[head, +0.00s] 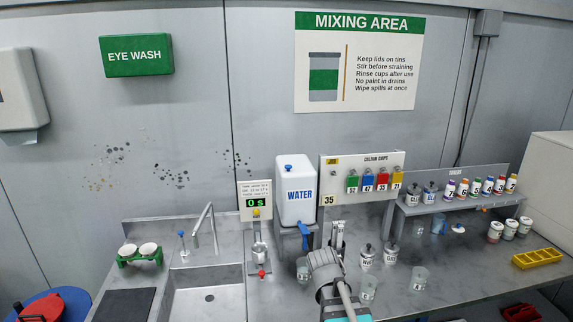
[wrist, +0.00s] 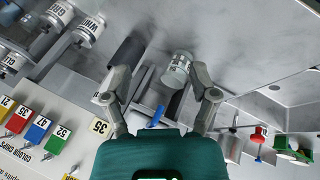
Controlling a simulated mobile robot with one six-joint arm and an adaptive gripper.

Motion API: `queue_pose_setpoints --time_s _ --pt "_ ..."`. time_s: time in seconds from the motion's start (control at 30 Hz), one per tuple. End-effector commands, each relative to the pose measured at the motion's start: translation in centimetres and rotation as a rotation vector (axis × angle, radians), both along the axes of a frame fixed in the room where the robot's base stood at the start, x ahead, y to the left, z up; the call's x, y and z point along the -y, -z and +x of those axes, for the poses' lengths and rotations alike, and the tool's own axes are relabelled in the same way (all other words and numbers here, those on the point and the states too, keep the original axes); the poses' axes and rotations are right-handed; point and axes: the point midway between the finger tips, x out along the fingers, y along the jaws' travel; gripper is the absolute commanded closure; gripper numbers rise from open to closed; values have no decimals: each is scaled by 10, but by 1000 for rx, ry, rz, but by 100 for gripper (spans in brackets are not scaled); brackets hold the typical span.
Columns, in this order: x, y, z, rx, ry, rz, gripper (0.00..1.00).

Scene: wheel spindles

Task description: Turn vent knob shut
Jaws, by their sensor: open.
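A white tank labelled WATER (head: 296,195) stands against the back wall. A small blue knob (head: 288,168) sits on its top, and a blue tap (head: 304,232) is low on its front. No knob in view is labelled as the vent. My gripper (head: 338,232) is just right of the tank's lower part, below the knob on top. In the wrist view my gripper (wrist: 159,97) is open with fingers apart. A blue part (wrist: 157,117), seemingly the tap, shows between the fingers, and a clear cup (wrist: 177,70) shows beyond. Nothing is held.
The colour chips board (head: 362,175) stands right of the tank. Lidded tins (head: 390,252) and clear cups (head: 419,278) stand on the counter to the right.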

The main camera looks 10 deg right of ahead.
Motion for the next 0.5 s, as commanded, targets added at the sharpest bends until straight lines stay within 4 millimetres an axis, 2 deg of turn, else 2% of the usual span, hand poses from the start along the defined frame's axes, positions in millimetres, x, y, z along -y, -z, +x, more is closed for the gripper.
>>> queue_pose_setpoints --time_s 0.03,0.2,0.4,0.5 --pt "11 -15 19 44 -54 -69 25" --pt "40 -60 71 179 -266 -349 25" --pt "57 -119 123 289 -528 -709 25" --pt "59 -148 146 326 -663 -899 25"
